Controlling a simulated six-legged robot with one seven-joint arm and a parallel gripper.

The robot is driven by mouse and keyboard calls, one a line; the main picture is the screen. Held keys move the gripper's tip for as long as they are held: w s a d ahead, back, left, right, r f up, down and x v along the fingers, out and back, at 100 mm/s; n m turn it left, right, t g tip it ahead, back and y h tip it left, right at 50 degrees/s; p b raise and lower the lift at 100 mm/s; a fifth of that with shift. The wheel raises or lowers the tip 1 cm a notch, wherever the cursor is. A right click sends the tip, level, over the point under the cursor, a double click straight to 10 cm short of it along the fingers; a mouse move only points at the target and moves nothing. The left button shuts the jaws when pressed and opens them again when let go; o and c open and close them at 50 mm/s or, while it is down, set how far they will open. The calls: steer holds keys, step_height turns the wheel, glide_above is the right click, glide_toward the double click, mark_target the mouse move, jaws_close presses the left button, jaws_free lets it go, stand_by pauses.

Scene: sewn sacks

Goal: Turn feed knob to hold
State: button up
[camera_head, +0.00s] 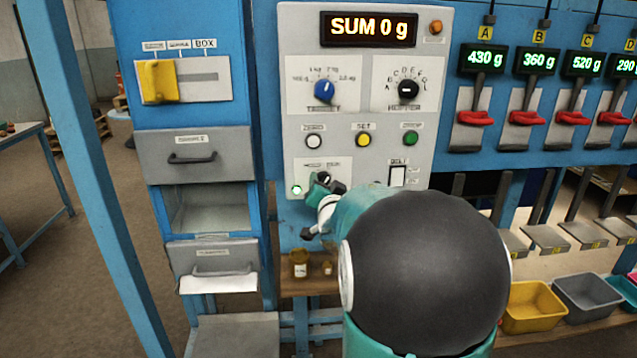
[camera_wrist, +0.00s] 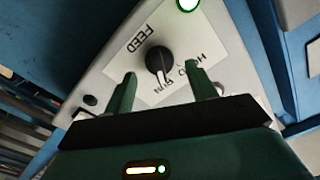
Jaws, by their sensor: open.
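The feed knob (camera_wrist: 158,60) is a round black knob with a white pointer line, on a white plate lettered FEED, HOLD and RUN. Its pointer is turned toward the RUN lettering, which appears upside down in the wrist view. My gripper (camera_wrist: 160,75) is open, with its two green fingers on either side of the knob, apart from it as far as I can see. In the head view my gripper (camera_head: 321,187) is at the lower left of the grey panel (camera_head: 440,50), partly covering the feed plate.
A lit green lamp (camera_head: 297,190) sits left of the feed knob. White, yellow and green buttons are above. The display (camera_head: 369,29) reads SUM 0 g. Drawers (camera_head: 200,155) stand at the left.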

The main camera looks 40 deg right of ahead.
steer(key=shift+x, duration=0.85)
steer(key=c, duration=1)
steer(key=shift+o, duration=0.2)
steer(key=shift+n, duration=0.3)
steer(key=n, duration=0.5)
steer(key=shift+w+a, duration=0.1)
steer(key=shift+a, duration=0.05)
steer(key=n, duration=0.6)
steer(key=shift+n, duration=0.3)
